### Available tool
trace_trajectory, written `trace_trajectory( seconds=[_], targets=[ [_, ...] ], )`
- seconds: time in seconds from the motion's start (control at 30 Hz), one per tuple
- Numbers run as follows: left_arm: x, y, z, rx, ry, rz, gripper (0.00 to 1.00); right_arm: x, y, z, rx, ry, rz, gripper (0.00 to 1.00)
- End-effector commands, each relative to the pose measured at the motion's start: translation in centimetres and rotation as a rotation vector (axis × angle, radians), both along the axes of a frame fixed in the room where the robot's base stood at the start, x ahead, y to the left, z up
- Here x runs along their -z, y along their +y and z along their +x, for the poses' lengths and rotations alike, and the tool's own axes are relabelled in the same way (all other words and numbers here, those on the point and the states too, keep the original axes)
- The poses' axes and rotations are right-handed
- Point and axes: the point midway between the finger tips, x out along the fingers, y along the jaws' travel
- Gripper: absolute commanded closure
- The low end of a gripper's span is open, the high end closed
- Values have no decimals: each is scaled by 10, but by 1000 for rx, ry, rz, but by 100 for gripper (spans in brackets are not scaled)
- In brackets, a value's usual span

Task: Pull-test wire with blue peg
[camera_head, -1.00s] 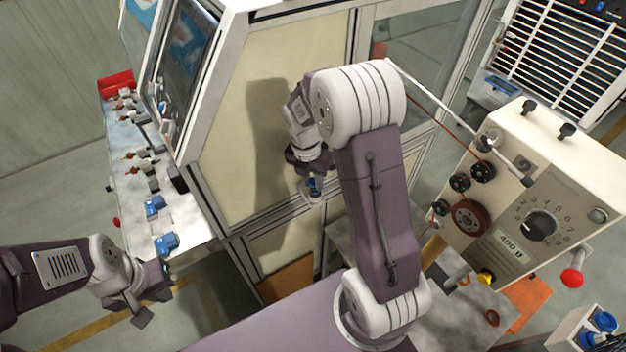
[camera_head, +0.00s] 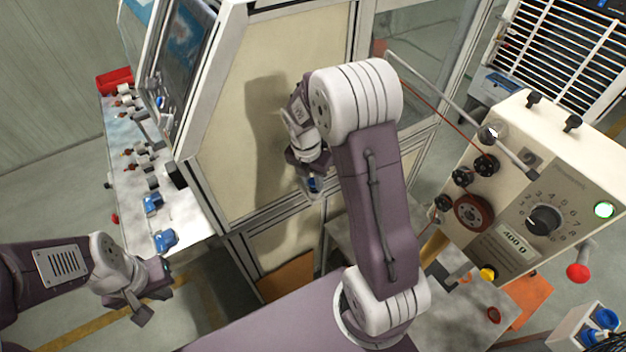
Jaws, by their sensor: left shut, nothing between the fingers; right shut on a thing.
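My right gripper (camera_head: 309,186) is shut on a small blue thing, likely the blue peg (camera_head: 314,184), in front of the cream machine panel; the fingers mostly hide it. My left gripper (camera_head: 140,308) is shut and empty at the lower left, apart from everything. Any wire at the peg cannot be made out.
A white bench (camera_head: 170,215) with blue holders (camera_head: 165,240) and small parts stands at left beside the cream-panelled machine (camera_head: 230,140). An orange mat (camera_head: 526,300) lies below the winding unit. Another blue-topped holder (camera_head: 606,319) is at lower right. Open floor lies between bench and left arm.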

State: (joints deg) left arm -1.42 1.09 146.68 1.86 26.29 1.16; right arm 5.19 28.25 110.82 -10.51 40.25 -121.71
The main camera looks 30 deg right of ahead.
Motion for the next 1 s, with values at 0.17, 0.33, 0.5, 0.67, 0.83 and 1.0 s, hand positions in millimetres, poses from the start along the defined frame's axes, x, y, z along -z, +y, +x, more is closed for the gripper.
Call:
trace_trajectory(
  seconds=[0.17,0.33,0.5,0.67,0.83,1.0],
  targets=[
    [0,0,0,0,0,0,100,0,0,0,0,0,0,51],
    [0,0,0,0,0,0,100,0,0,0,0,-1,1,50],
    [1,0,0,0,0,0,100,-2,0,1,0,-2,0,50],
    [9,0,0,0,0,0,100,-28,4,2,-1,-9,0,50],
    [16,0,0,0,0,0,100,-66,8,1,0,-7,0,50],
    [19,0,0,0,0,0,100,-87,11,0,0,-4,0,50]
  ],
)
